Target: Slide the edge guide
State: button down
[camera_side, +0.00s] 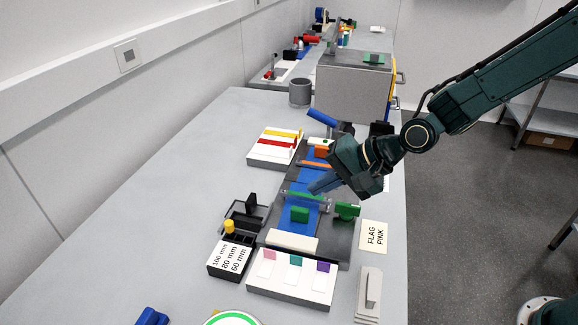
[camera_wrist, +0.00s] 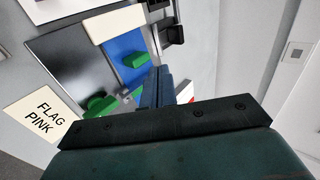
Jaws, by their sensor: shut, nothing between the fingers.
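A dark fixture (camera_side: 335,246) with a blue strip (camera_side: 308,158) down its middle lies on the table. A thin green bar crosses the strip (camera_side: 303,195). A green block (camera_side: 299,214) sits on the blue strip in front of the bar, and it shows in the wrist view (camera_wrist: 135,60). Another green piece (camera_side: 346,210) sits at the fixture's right side, also in the wrist view (camera_wrist: 101,106). I cannot tell for sure which green part is the edge guide. My gripper (camera_side: 318,187) is shut and empty, its blue fingers just above the strip near the bar; they show in the wrist view (camera_wrist: 157,88).
A cream bar (camera_side: 292,241) lies across the fixture's front end. A white holder with colored tabs (camera_side: 290,285) stands before it. A label box (camera_side: 231,259), a "FLAG PINK" card (camera_side: 373,237) and a rack of colored bars (camera_side: 272,148) surround it.

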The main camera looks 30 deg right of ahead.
aim_at(254, 206)
jog(key=shift+w+a+f, duration=0.1)
jog(key=shift+f, duration=0.05)
jog(key=x, duration=0.9)
jog(key=shift+w+a+f, duration=0.2)
jog(key=shift+a+f, duration=0.05)
jog(key=shift+w+a+r, duration=0.1)
jog(key=shift+w+a, duration=0.8)
jog(key=shift+w, duration=0.1)
jog(key=shift+w+a, duration=0.45)
jog(key=shift+a, duration=0.05)
